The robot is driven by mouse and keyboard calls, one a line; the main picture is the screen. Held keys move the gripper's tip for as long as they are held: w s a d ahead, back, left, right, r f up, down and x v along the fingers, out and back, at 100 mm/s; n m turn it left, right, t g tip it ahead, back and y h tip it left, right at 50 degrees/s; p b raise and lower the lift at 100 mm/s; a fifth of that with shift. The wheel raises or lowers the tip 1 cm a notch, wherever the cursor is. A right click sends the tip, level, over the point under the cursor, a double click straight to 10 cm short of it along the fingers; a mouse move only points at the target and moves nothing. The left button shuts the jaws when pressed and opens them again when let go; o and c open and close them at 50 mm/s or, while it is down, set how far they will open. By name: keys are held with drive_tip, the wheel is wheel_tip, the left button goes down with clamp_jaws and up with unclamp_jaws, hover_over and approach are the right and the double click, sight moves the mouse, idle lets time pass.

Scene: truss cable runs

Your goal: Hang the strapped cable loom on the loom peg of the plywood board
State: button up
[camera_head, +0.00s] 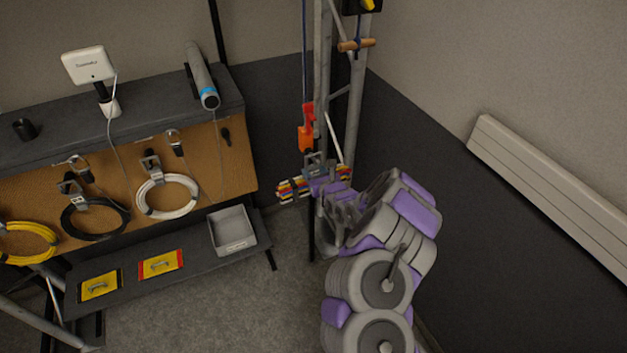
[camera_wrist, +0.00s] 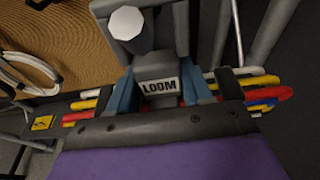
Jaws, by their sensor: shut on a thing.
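The cable loom (camera_head: 290,189) is a short bundle of red, yellow, blue and white cables, beside the truss in the head view. In the wrist view its cable ends (camera_wrist: 262,94) stick out on both sides of a grey block labelled LOOM (camera_wrist: 159,87). My gripper (camera_head: 322,184) is shut on the loom at this block, with the cables lying crosswise. A grey loop (camera_head: 315,161) stands above the loom, just below an orange-red hook (camera_head: 306,138); I cannot tell whether they touch. The plywood board (camera_head: 118,165) is to the left. A small dark peg (camera_head: 225,135) near its right end appears empty.
Yellow (camera_head: 28,242), black (camera_head: 95,219) and white (camera_head: 167,196) cable coils hang on the board. A grey tray (camera_head: 233,230) sits on the lower shelf. The truss (camera_head: 322,85) stands close to my gripper. Floor (camera_head: 215,310) is clear in front of the shelf.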

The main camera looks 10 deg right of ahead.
sight(314, 166)
drive_tip(key=shift+r, duration=0.25)
clamp_jaws()
drive_tip(key=shift+r+p, duration=0.7)
drive_tip(key=shift+r, duration=0.45)
drive_tip(key=shift+w+f, duration=0.1)
drive_tip(key=shift+f, duration=0.1)
drive_tip(key=shift+f, duration=0.1)
drive_tip(key=shift+s+d+p, duration=0.1)
drive_tip(key=shift+s+p, duration=0.35)
drive_tip(key=shift+r+p+v, duration=0.15)
drive_tip(key=shift+p+v, duration=0.65)
drive_tip(key=shift+p, duration=0.4)
drive_tip(key=shift+r+p+v, duration=0.2)
drive_tip(key=shift+p+v, duration=0.65)
drive_tip(key=shift+p, duration=0.35)
drive_tip(key=shift+s+d+p, duration=0.2)
drive_tip(key=shift+s+p, duration=0.45)
drive_tip(key=shift+p, duration=0.25)
drive_tip(key=shift+s+d+p, duration=0.2)
drive_tip(key=shift+s+p, duration=0.45)
drive_tip(key=shift+p, duration=0.2)
drive_tip(key=shift+s+d+f+p, duration=0.15)
drive_tip(key=shift+s+p, duration=0.5)
drive_tip(key=shift+p, duration=0.1)
drive_tip(key=shift+s+d+p, duration=0.15)
drive_tip(key=shift+s+p, duration=0.45)
drive_tip(key=shift+p, duration=0.05)
